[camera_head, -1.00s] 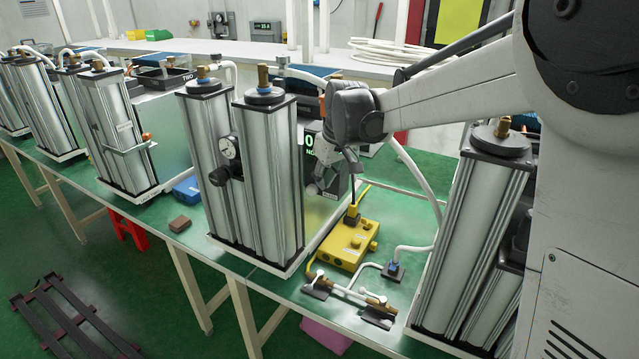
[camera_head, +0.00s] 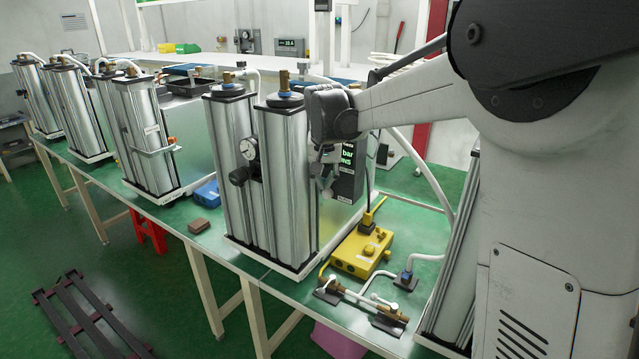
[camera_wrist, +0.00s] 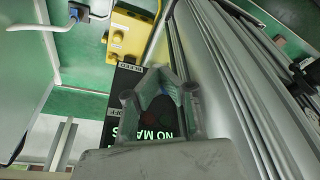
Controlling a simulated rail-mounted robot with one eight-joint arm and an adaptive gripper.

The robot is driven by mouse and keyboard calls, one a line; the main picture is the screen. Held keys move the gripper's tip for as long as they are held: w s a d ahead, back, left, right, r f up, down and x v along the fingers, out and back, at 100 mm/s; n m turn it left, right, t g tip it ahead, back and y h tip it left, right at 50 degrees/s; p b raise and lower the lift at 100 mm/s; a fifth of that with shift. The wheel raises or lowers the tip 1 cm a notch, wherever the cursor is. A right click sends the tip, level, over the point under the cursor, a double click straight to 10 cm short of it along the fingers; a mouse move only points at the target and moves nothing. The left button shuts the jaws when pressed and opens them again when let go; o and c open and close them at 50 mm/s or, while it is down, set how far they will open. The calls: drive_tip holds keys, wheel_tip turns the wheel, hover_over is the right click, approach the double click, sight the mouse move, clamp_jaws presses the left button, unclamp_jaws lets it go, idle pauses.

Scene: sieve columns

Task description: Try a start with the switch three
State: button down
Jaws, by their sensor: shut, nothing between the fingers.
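My gripper (camera_head: 324,188) is shut and empty. It hangs beside the pair of silver columns (camera_head: 285,190), in front of a black display box (camera_head: 350,165) with pale text, partly hidden by my wrist. In the wrist view, my fingers (camera_wrist: 163,75) cover part of the display box (camera_wrist: 127,95), whose large letters begin "NO MA". I cannot tell which part is switch three.
The silver column body (camera_wrist: 235,90) runs close beside my fingers. White hoses, a valve assembly (camera_head: 362,300) and a small blue-topped fitting (camera_head: 405,280) lie near the yellow box. More columns (camera_head: 145,135) stand left along the green bench. My arm hides much of the right.

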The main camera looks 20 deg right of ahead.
drive_tip(key=shift+d, duration=0.15)
drive_tip(key=shift+d, duration=0.6)
drive_tip(key=s+a+r, duration=0.3)
drive_tip(key=s+r, duration=0.3)
drive_tip(key=r, duration=0.4)
drive_tip(key=shift+a+r, duration=0.2)
drive_tip(key=shift+a, duration=0.1)
